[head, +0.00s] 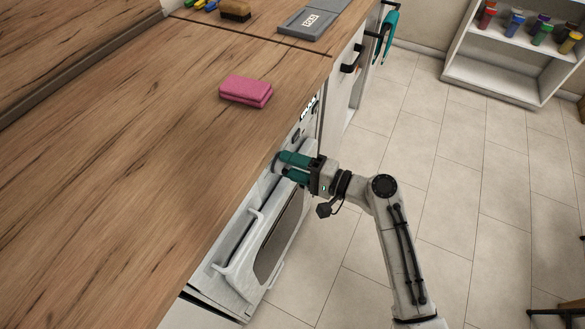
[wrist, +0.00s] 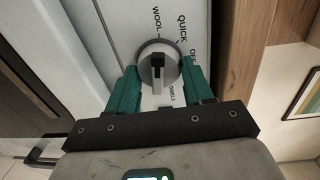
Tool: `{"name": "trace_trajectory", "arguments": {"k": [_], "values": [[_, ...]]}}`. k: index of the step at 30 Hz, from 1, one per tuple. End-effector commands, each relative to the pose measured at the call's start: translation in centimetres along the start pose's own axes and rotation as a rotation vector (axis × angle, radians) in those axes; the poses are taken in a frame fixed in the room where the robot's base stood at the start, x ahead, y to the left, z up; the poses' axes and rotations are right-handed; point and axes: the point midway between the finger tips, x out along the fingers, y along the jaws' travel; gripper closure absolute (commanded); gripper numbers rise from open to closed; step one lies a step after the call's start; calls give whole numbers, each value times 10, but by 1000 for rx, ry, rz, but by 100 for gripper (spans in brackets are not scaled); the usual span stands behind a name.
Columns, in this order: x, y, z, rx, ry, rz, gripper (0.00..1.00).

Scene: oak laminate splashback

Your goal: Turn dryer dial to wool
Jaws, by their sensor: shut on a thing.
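The bar stands nearly upright in the picture; I cannot tell which end is the pointer. My gripper (wrist: 159,74) has its green fingers on either side of the dial, shut on it. In the head view my gripper (head: 284,166) mostly hides the dial.
White shelves (head: 495,75) with colourful jars stand at upper right. The tiled floor is open.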

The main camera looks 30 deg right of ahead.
Motion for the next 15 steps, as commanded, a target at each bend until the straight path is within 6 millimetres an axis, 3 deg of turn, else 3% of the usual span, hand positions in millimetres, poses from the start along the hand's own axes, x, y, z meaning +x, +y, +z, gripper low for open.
{"name": "trace_trajectory", "arguments": {"k": [15], "values": [[0,1,1,-57,2,4,79]]}}
